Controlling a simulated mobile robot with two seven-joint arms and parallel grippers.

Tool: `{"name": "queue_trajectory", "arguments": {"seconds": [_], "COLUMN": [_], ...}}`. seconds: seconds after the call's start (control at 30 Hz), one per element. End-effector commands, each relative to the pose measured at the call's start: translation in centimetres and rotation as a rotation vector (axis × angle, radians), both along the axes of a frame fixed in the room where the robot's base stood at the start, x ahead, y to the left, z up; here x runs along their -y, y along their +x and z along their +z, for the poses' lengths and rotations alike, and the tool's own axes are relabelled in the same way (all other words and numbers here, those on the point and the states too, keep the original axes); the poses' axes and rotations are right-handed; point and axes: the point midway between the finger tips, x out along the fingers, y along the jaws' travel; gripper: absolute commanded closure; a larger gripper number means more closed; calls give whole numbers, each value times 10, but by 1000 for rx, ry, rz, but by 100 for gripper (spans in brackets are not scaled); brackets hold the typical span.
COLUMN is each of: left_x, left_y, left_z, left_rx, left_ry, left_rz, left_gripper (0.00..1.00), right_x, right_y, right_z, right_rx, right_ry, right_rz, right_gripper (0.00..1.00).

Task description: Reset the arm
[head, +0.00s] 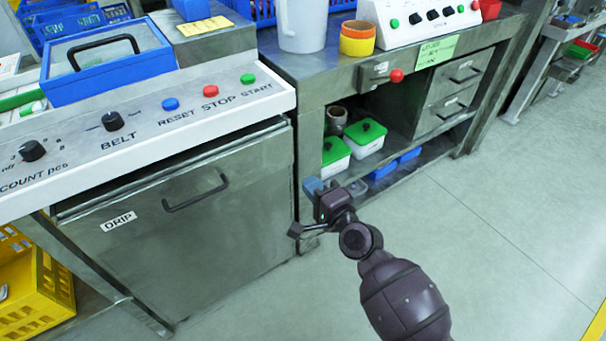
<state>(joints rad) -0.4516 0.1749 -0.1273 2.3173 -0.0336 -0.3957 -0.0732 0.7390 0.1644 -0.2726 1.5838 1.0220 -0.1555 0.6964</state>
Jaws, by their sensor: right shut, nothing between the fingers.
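My right arm comes in from the bottom right, and its gripper (314,186) is shut and empty. The gripper hangs in front of the bench, near the right edge of the steel DRIP cabinet and the open shelf, and seems to touch nothing. My left gripper is out of view. The white control panel (240,103) on the left carries a blue RESET button (170,104), a red STOP button (210,91) and a green START button (248,79). Two black knobs, BELT (113,121) and COUNT (32,151), are on the same panel.
The DRIP cabinet (250,220) has a dark handle. The open shelf holds green-lidded white tubs (364,139) and blue trays. A white jug (302,25) and yellow and red rings (357,38) stand on the bench. A yellow crate (40,300) is lower left. The floor on the right is clear.

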Motion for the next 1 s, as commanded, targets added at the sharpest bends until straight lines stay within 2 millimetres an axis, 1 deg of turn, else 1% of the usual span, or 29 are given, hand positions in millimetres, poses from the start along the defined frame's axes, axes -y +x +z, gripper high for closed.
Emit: {"name": "queue_trajectory", "arguments": {"seconds": [0.1,0.33,0.47,0.57,0.67,0.8,0.87,1.0], "left_x": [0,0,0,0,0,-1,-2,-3], "left_y": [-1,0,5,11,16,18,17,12], "left_z": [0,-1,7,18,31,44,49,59], "left_rx": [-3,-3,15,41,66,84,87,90], "left_ry": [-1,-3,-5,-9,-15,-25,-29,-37], "left_rz": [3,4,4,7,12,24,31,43], "left_gripper": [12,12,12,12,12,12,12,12], "right_x": [4,6,12,25,45,73,85,113], "right_y": [-6,-9,-16,-32,-55,-92,-109,-149], "right_z": [1,0,2,6,8,8,7,7], "right_rx": [1,0,12,38,68,105,115,133], "right_ry": [1,-1,-36,-111,-223,-399,-474,-654], "right_rz": [0,0,-7,-22,-43,-68,-75,-92], "right_gripper": [100,100,100,100,100,100,100,100]}}
